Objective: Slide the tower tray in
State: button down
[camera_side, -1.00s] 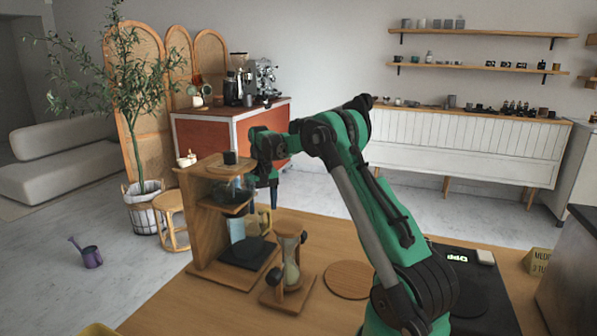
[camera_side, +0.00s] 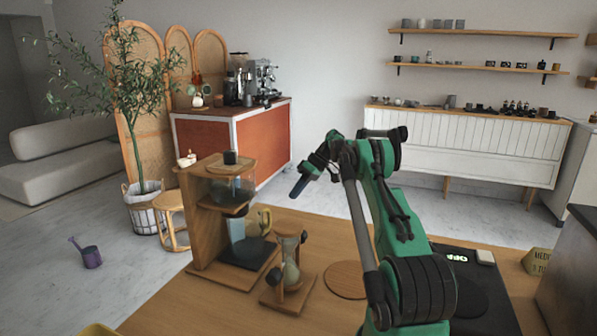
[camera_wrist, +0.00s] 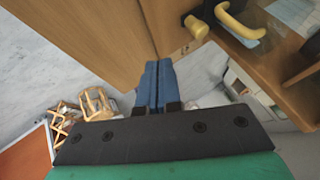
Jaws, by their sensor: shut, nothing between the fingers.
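A wooden tower (camera_side: 203,229) stands on the table in the side view. A shelf (camera_side: 224,208) juts from its upper part, with a clear glass vessel (camera_side: 232,188) above it. A dark flat tray (camera_side: 245,256) lies at its base, beside a clear vessel and a yellow handle (camera_side: 265,220). I cannot tell which part is the tower tray, or how far in it sits. My gripper (camera_side: 296,192) is to the right of the tower, apart from it and above the table. In the wrist view its blue fingers (camera_wrist: 155,88) are together and empty.
A wooden hourglass stand (camera_side: 290,276) stands just right of the tower. A round wooden board (camera_side: 347,280) lies on the table (camera_side: 240,309). A dark scale (camera_side: 472,262) is at the right. In the wrist view, a yellow handle (camera_wrist: 240,24) is near the top.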

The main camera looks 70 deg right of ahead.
aim_at(268, 239)
jog(key=x, duration=0.6)
jog(key=a, duration=0.3)
jog(key=shift+w+a+r, duration=0.1)
jog(key=shift+w+r, duration=0.1)
jog(key=shift+w, duration=0.1)
jog(key=shift+w+a, duration=0.1)
jog(key=shift+a, duration=0.2)
jog(key=shift+a, duration=0.1)
jog(key=shift+a, duration=2.1)
